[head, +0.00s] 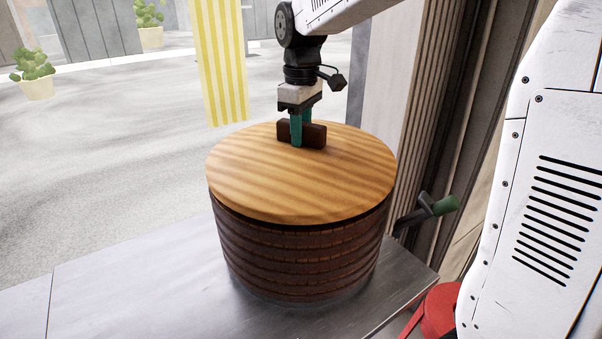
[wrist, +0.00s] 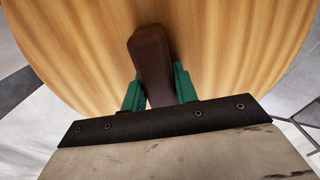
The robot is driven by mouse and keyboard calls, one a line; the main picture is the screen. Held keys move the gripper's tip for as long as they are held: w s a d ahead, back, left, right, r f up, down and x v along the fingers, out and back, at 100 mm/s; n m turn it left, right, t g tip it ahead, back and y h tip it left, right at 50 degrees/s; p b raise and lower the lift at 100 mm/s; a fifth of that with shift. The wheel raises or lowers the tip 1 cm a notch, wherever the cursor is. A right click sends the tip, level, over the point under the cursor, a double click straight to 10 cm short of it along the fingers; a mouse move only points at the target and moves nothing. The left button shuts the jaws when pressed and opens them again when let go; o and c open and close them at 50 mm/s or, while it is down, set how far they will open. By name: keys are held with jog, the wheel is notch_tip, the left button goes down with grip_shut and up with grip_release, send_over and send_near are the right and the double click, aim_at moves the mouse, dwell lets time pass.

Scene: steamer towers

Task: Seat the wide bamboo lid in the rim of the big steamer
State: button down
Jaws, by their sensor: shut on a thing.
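The wide bamboo lid (head: 290,185) is a light, round, striped wooden disc over the top of the big steamer (head: 300,252), a dark brown banded drum. The lid looks about level, and a dark line shows under its front edge; I cannot tell whether it is seated in the rim, which is hidden. My gripper (head: 302,138) has green fingers shut on the lid's dark brown handle (head: 316,135). In the wrist view the handle (wrist: 152,60) sits between the two green fingers, with the lid (wrist: 225,40) filling the view behind.
The steamer stands on a grey metal counter (head: 150,285), clear to its left. A red round object (head: 440,310) is at the lower right. A yellow striped cloth (head: 219,60) hangs behind.

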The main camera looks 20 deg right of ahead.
jog(key=shift+f, duration=0.85)
dwell(1.6)
jog(key=c, duration=1)
grip_release()
jog(key=shift+f, duration=0.1)
jog(key=shift+c, duration=1)
jog(key=shift+c, duration=0.8)
jog(key=o, duration=0.6)
